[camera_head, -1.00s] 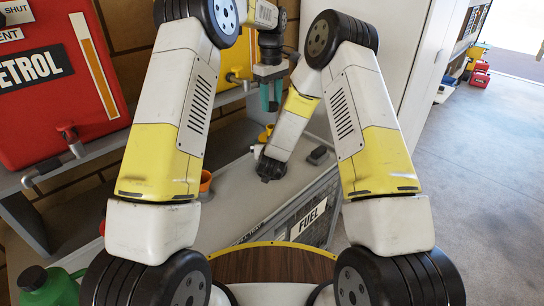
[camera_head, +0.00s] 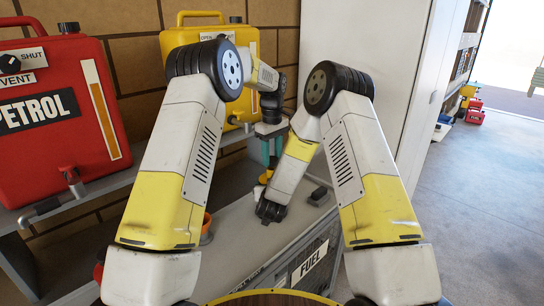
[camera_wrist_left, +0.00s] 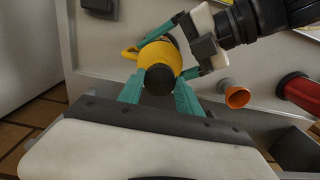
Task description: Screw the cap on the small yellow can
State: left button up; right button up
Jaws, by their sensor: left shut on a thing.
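The small yellow can (camera_wrist_left: 160,53) stands on the grey bench, with its yellow handle to the left in the left wrist view. In the head view only a bit of the can (camera_head: 265,177) shows between my arms. My left gripper (camera_wrist_left: 158,88) points down over the can, its teal fingers shut on the round black cap (camera_wrist_left: 158,80). The cap covers part of the can; whether they touch is unclear. The left gripper also shows in the head view (camera_head: 271,155). My right gripper (camera_wrist_left: 168,55) reaches in from the upper right, its teal fingers beside the can; their grip is unclear.
An orange funnel or cup (camera_wrist_left: 236,95) lies right of the can, with a red cylinder (camera_wrist_left: 298,92) further right. A red petrol container (camera_head: 55,110) and a large yellow container (camera_head: 240,50) stand on a shelf behind. A white cabinet (camera_head: 365,50) rises at the back.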

pick_arm(q)
jog(key=shift+f, duration=0.2)
dwell(0.4)
jog(key=shift+f, duration=0.8)
jog(key=shift+f, duration=0.55)
